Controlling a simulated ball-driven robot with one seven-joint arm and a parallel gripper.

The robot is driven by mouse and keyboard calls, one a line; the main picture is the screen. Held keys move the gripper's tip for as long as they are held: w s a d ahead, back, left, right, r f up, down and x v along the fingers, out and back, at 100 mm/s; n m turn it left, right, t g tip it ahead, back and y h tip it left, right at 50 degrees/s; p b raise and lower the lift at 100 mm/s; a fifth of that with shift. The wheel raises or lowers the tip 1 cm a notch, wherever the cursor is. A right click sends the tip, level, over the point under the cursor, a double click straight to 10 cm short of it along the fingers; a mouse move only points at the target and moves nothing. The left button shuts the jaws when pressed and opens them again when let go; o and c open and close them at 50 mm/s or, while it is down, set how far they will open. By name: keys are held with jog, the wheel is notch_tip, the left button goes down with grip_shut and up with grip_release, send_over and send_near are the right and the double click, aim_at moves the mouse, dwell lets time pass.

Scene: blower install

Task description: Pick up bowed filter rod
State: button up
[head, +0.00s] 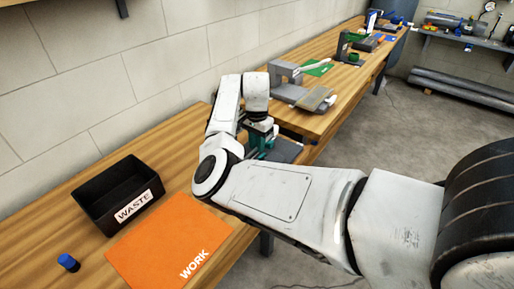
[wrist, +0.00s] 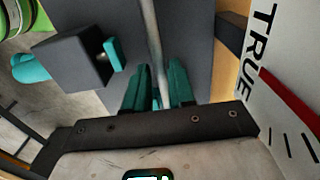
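A thin pale grey rod (wrist: 150,30) runs from the top edge of the wrist view down to between the fingers of my gripper (wrist: 160,75). It looks nearly straight here, and any bow is hard to see. The two teal fingers stand a little apart, one on each side of the rod; I cannot tell whether they touch it. The rod's lower part is partly hidden between the fingers. In the head view my gripper (head: 263,135) is low at the near end of the far bench, and I cannot make out the rod there.
A dark block with teal ends (wrist: 72,57) is left of the fingers. A white board marked TRUE (wrist: 275,95) is at right. In the head view a black WASTE bin (head: 105,185), orange WORK mat (head: 160,245) and blue-capped item (head: 68,262) are on the near bench.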

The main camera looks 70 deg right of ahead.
grip_shut()
dwell(0.3)
